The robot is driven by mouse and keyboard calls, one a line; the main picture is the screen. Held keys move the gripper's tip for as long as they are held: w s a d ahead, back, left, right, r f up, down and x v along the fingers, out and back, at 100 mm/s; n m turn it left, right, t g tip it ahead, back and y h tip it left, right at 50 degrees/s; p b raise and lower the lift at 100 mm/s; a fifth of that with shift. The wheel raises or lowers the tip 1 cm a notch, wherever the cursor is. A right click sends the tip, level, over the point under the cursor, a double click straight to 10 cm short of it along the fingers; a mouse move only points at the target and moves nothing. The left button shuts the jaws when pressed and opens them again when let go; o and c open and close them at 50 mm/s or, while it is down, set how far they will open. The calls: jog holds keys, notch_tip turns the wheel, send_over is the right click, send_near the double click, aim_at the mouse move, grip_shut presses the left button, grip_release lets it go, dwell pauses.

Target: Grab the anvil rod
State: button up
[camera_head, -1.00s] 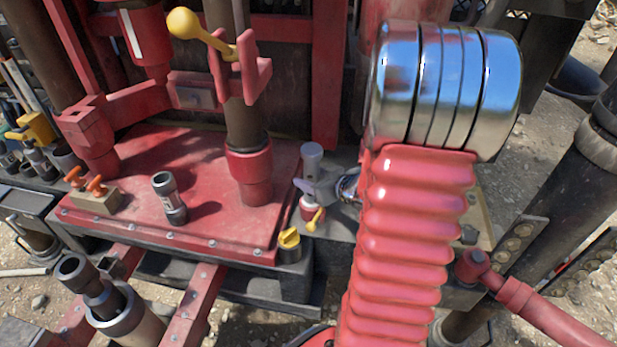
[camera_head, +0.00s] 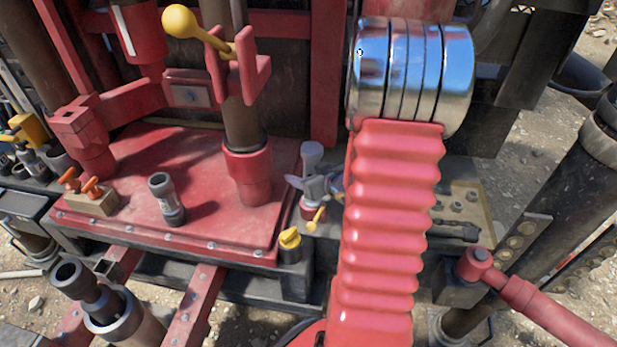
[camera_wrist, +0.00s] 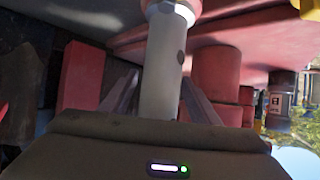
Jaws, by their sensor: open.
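A grey upright rod (camera_head: 312,158) with a wider top stands beside the red platform in the head view; I take it as the anvil rod. Below it is a red collar (camera_head: 312,209) with a small yellow handle. My gripper (camera_head: 306,184) is at the rod's middle, partly hidden behind my arm. In the wrist view the rod (camera_wrist: 163,75) stands between my two open fingers (camera_wrist: 160,95), with a visible gap on each side. The rod's part nearest the palm is hidden there.
The red platform (camera_head: 120,220) holds a grey-black cylinder (camera_head: 166,199) and a block with orange levers (camera_head: 92,200). A yellow-capped knob (camera_head: 290,243) stands close below the rod. A tool tray (camera_head: 466,190) lies right of my arm, and a thick red post (camera_head: 248,172) stands left.

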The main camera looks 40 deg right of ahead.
dwell(0.4)
jog(key=shift+d, duration=0.1)
jog(key=shift+c, duration=0.4)
grip_shut()
jog(key=shift+r, duration=0.1)
